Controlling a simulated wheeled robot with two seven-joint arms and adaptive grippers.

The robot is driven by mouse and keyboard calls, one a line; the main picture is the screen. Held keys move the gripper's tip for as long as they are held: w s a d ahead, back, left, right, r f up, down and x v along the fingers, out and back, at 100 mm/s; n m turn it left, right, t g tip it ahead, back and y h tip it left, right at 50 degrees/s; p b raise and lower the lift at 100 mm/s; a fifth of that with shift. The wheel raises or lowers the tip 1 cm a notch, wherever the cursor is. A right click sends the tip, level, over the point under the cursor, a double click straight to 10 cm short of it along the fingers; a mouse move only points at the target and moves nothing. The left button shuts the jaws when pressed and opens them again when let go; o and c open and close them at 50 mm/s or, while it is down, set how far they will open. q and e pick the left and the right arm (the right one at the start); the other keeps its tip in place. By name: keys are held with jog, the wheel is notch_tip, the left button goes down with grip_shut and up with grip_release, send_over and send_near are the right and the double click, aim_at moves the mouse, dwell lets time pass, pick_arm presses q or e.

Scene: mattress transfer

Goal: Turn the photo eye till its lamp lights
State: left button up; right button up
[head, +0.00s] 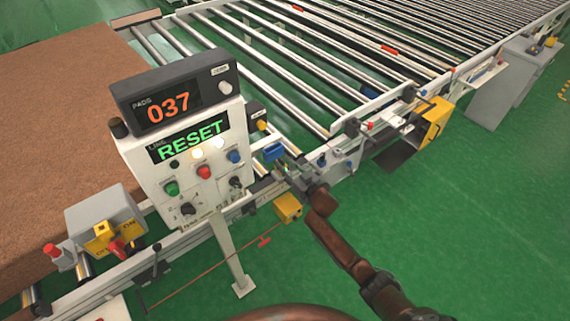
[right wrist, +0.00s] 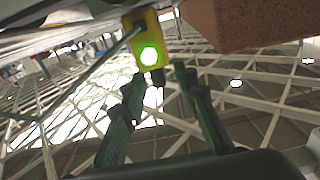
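My right gripper (head: 290,172) is at the conveyor's near rail, just right of the control panel. In the right wrist view its two fingers (right wrist: 160,85) stand apart, with no object clearly held. Beyond the fingertips is a yellow box (right wrist: 148,42) with a round lamp lit green. A yellow box (head: 288,208) hangs under the rail in the head view; its lamp is not visible there. A small blue block (head: 272,152) sits beside the gripper. I cannot tell for certain which part is the photo eye. My left gripper is not in view.
The control panel (head: 150,152) shows 037 and RESET. A brown mattress (head: 65,70) lies on the rollers at left and shows in the wrist view (right wrist: 250,25). A red cord (head: 205,272) runs below the rail. The green floor (head: 450,220) at right is clear.

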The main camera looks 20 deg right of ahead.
jog(key=v, duration=1.2)
jog(key=s+d+f+m+g+h, duration=0.1)
jog(key=s+d+f+g+h, duration=0.3)
jog(key=f, duration=0.7)
jog(key=s+d+f+m+y, duration=0.15)
jog(key=s+f, duration=0.35)
jog(key=f, duration=0.5)
jog(key=s+d+f+g+h, duration=0.1)
jog(key=s+d+f+h, duration=0.3)
jog(key=f, duration=0.7)
jog(key=s+f+g, duration=0.5)
jog(key=s+f, duration=1.1)
jog(key=s, duration=0.3)
jog(key=s+a+f+g, duration=0.1)
jog(key=s+f+g, duration=0.2)
jog(key=s, duration=1.4)
jog(key=s+a+f+g, duration=0.2)
jog(key=s+f, duration=0.6)
jog(key=s, duration=0.9)
jog(key=shift+s+a+f+g, duration=0.2)
jog(key=shift+s+g, duration=0.05)
jog(key=shift+g, duration=0.45)
